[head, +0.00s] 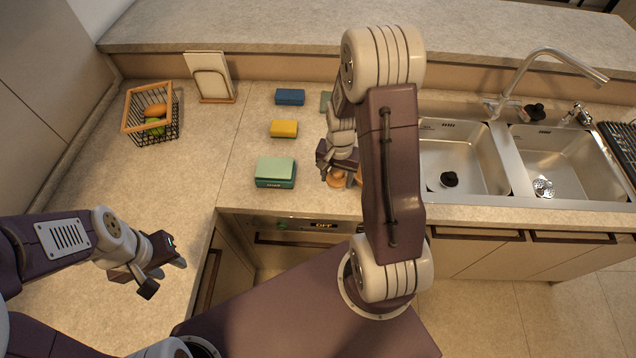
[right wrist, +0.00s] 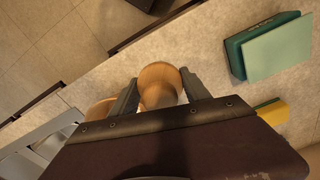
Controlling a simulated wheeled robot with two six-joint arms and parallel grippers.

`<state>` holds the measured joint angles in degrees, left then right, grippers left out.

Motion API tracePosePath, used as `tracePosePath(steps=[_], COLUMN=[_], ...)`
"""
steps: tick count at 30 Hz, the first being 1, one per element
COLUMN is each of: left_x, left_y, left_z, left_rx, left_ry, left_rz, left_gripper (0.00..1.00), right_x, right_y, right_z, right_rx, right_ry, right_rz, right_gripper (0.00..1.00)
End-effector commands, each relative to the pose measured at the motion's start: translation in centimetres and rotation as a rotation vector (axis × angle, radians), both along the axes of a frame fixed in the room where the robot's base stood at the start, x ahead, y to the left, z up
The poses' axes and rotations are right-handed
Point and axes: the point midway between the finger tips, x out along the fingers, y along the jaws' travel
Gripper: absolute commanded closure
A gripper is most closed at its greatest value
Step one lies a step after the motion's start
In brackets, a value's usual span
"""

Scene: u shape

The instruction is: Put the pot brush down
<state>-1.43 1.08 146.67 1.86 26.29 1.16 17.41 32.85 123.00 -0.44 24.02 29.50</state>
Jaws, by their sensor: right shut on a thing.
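The pot brush (right wrist: 160,84) shows as a pale wooden, rounded piece between the two fingers of my right gripper (right wrist: 158,80) in the right wrist view. The gripper is shut on it. In the head view my right gripper (head: 338,170) is over the front part of the counter, and a bit of the wooden brush (head: 337,181) shows below the fingers. I cannot tell whether the brush touches the counter; my gripper and arm hide much of it. My left gripper (head: 163,277) is open and empty at the lower left.
A green sponge box (head: 275,172), a yellow sponge (head: 284,128) and a blue sponge (head: 290,97) lie left of the right gripper. Another wooden piece (right wrist: 99,109) is beside the brush. A wire fruit basket (head: 152,115), board stand (head: 211,78) and sink (head: 463,160) flank free counter.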

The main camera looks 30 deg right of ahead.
Motion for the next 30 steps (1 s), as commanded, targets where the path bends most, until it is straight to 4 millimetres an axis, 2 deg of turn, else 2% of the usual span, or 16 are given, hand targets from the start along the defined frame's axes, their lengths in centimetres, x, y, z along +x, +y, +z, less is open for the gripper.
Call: tracePosePath(steps=[3, 6, 9, 14, 18, 21, 30], left_x=[0.0, 0.0, 0.0, 0.0, 0.0, 0.0, 0.0], left_y=[0.0, 0.0, 0.0, 0.0, 0.0, 0.0, 0.0], left_z=[1.0, 1.3, 1.4, 1.6, 2.4, 2.5, 2.1], left_rx=[0.000, 0.000, 0.000, 0.000, 0.000, 0.000, 0.000], left_ry=[0.000, 0.000, 0.000, 0.000, 0.000, 0.000, 0.000], left_rz=[0.000, 0.000, 0.000, 0.000, 0.000, 0.000, 0.000], left_gripper=[0.64, 0.64, 0.64, 0.64, 0.64, 0.64, 0.64], right_x=[2.7, 4.3, 5.0, 5.1, 5.0, 5.1, 5.1], right_y=[1.7, 2.5, 3.0, 3.0, 3.0, 3.0, 3.0], right_z=[-1.6, -2.8, -3.4, -4.0, -6.5, -7.4, -7.9], right_rx=[0.000, 0.000, -0.001, 0.000, 0.000, 0.000, -0.001], right_ry=[0.001, 0.000, -0.001, 0.001, 0.004, 0.000, -0.002], right_rz=[0.005, 0.003, 0.000, -0.001, 0.000, 0.000, 0.000], right_gripper=[0.96, 0.96, 0.96, 0.96, 0.96, 0.96, 0.96])
